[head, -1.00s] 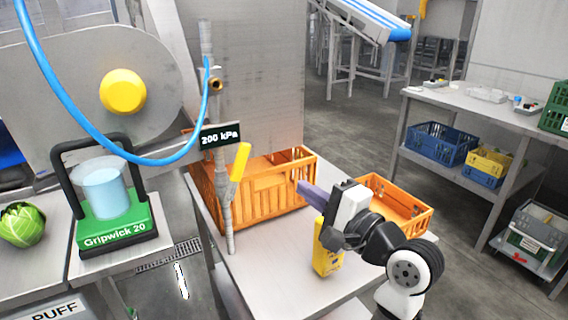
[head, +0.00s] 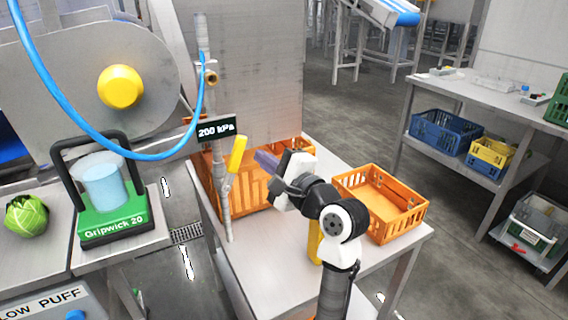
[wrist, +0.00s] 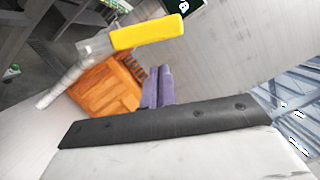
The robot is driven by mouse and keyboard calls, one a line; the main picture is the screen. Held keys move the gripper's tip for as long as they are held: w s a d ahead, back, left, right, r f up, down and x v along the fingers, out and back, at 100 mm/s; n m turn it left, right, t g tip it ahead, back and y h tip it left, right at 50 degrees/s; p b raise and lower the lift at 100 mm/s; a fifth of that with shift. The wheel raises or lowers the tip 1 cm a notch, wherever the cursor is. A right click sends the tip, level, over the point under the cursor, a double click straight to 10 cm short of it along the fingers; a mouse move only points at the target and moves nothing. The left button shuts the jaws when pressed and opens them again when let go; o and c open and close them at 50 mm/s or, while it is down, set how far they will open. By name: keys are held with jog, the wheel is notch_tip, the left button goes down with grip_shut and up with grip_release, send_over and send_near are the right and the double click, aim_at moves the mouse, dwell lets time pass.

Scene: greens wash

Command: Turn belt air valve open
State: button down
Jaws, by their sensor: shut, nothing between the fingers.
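The belt air valve is a yellow lever (head: 236,154) on a grey vertical pipe (head: 222,178). A black sign (head: 216,131) on the pipe reads 200 kPa. The lever slants up and right from the pipe in the head view. In the wrist view the yellow lever (wrist: 147,33) lies ahead and above the fingers. My gripper (head: 262,160) has purple fingers pressed together with nothing between them. Its tips are just right of the lever, with a small gap in the head view. It also shows in the wrist view (wrist: 158,88), apart from the lever.
An orange crate (head: 250,188) stands behind the pipe, and an open orange crate (head: 410,222) sits to the right on the table (head: 265,260). A yellow object (head: 314,243) is partly hidden by my arm. A blue hose (head: 95,132) loops at left.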

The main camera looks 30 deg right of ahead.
aim_at(236, 151)
jog(key=shift+a+r, duration=0.2)
jog(key=shift+a, duration=0.3)
jog(key=shift+a+r, duration=0.2)
jog(key=shift+a, duration=0.3)
jog(key=shift+a+r+n+g+p, duration=0.3)
jog(key=shift+a+r+n+p, duration=0.5)
jog(key=shift+n+p, duration=0.35)
jog(key=shift+s+a+r+n+p, duration=0.1)
jog(key=shift+a+r+n+p, duration=0.1)
jog(key=shift+a+n+p, duration=0.25)
jog(key=shift+a+n, duration=0.35)
jog(key=shift+n, duration=0.45)
jog(key=shift+g, duration=0.3)
jog(key=shift+d, duration=0.1)
